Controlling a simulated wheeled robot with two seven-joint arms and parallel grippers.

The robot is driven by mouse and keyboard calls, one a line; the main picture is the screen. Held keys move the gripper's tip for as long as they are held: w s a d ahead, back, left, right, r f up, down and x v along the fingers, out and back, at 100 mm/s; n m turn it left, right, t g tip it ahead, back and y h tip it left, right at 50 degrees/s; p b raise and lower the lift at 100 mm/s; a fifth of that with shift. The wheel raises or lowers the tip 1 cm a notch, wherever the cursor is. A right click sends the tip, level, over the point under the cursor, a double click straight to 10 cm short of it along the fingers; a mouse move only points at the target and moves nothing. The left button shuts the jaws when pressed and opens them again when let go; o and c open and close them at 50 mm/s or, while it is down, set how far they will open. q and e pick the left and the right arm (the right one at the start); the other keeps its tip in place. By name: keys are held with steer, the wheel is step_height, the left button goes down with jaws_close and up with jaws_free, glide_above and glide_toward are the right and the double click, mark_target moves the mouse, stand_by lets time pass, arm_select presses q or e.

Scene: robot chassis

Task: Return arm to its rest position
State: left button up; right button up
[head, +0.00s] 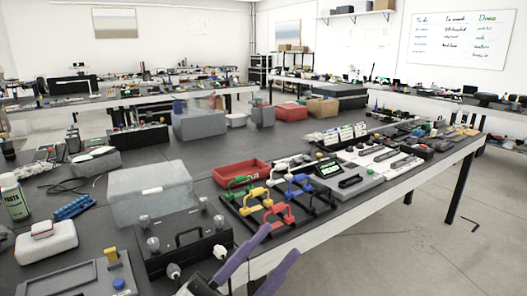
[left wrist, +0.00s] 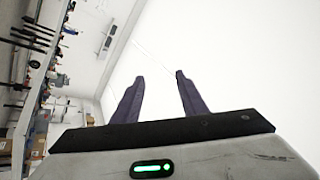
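My left gripper (head: 281,240) shows at the bottom middle of the head view, at the near edge of the dark workbench (head: 150,158). Its two purple fingers are apart with nothing between them. My right gripper is not in either view.
Close by on the bench stand a black box with knobs (head: 187,243), a rack with coloured handles (head: 275,203), a red tray (head: 240,174) and a clear-lidded box (head: 150,190). Bare floor (head: 400,235) lies to the right of the bench.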

arm_select(q)
steer(key=s+a+f+n+y, duration=0.1)
steer(key=a+f+n+y, duration=0.35)
steer(key=f, duration=0.35)
steer(key=s+a+f+n+y+p, duration=0.1)
steer(key=a+f+n+y, duration=0.3)
steer(key=f, duration=0.4)
steer(key=s+a+f+n+y, duration=0.1)
steer(key=a+f+n+y, duration=0.2)
steer(key=f+n+y, duration=0.35)
steer(key=s+a+f+n+g, duration=0.1)
steer(key=s+a+f+g, duration=0.1)
steer(key=s+f, duration=0.5)
steer(key=s+a+f+n+g+y+p, duration=0.1)
steer(key=s+a+f+g, duration=0.2)
steer(key=s+f+g, duration=0.2)
steer(key=s+f, duration=0.3)
steer(key=f, duration=0.1)
steer(key=shift+a, duration=0.15)
